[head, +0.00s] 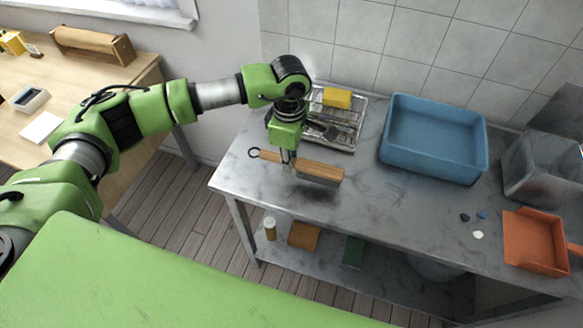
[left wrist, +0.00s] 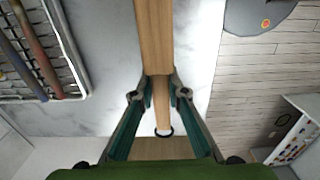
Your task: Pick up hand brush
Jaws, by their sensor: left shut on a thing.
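The hand brush (head: 320,172) has a wooden back, dark bristles below and a dark hanging ring at its handle end. My left gripper (head: 288,158) comes down from above and is shut on its wooden handle. The brush appears to hang a little above the grey metal table (head: 350,205), with a dark shadow under it. In the left wrist view the hand brush (left wrist: 154,35) runs up between the fingers of my left gripper (left wrist: 160,92), with the ring towards the palm. My right gripper is not in view.
A wire rack (head: 345,137) with a yellow sponge (head: 337,98) stands behind the brush. A blue tub (head: 432,170), a clear bin (head: 540,170) and an orange dustpan (head: 533,240) are to the right. Small scraps (head: 477,235) lie near the dustpan. The table's middle is clear.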

